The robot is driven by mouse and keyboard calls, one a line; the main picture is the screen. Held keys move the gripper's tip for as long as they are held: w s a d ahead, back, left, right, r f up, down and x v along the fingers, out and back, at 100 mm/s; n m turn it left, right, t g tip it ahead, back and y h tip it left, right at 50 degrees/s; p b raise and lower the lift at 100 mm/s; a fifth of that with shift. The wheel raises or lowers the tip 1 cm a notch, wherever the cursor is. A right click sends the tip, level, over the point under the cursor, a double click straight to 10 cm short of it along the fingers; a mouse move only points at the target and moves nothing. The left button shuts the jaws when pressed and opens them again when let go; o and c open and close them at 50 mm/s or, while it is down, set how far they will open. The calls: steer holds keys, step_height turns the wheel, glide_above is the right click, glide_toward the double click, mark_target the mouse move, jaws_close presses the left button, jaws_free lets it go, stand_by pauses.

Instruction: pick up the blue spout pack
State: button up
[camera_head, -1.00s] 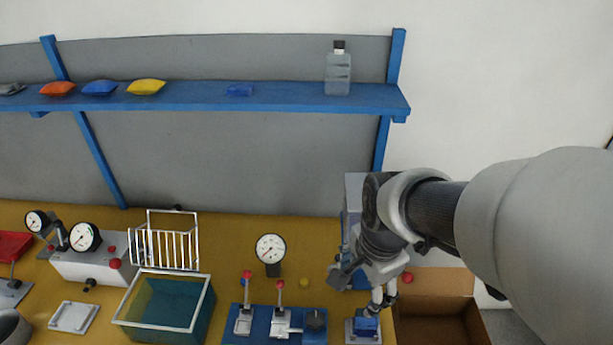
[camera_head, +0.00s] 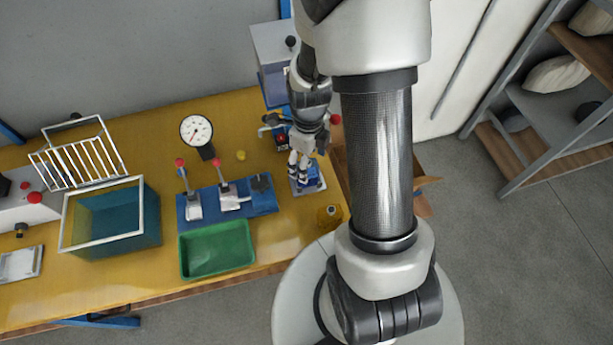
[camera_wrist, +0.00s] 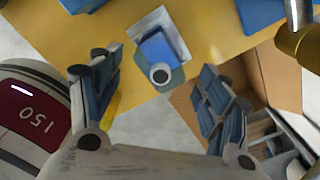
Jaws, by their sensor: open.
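A blue pack with a round dark-centred spout (camera_wrist: 156,48) sits on a small metal plate (camera_wrist: 176,26) at the table edge in the wrist view. I take it to be the blue spout pack. In the head view a bit of its blue (camera_head: 313,180) shows beside my gripper, partly hidden. My gripper (camera_head: 300,169) is above it at the right end of the table. In the wrist view my gripper (camera_wrist: 156,80) is open, with one finger on each side of the pack. The fingers look apart from it.
A cardboard box (camera_head: 345,170) stands to the right of the table end. An amber object (camera_head: 329,216) is near the front corner. A green tray (camera_head: 217,248), a blue lever fixture (camera_head: 205,204) and a teal bin (camera_head: 140,228) lie to the left.

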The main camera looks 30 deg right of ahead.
step_height(320, 180, down, 6)
steer(key=shift+w+b, duration=0.1)
steer(key=shift+b, duration=1.15)
steer(key=shift+c, duration=0.5)
steer(key=c, duration=0.9)
steer(key=shift+r, duration=0.1)
steer(key=shift+c, duration=0.2)
steer(key=shift+r, duration=0.1)
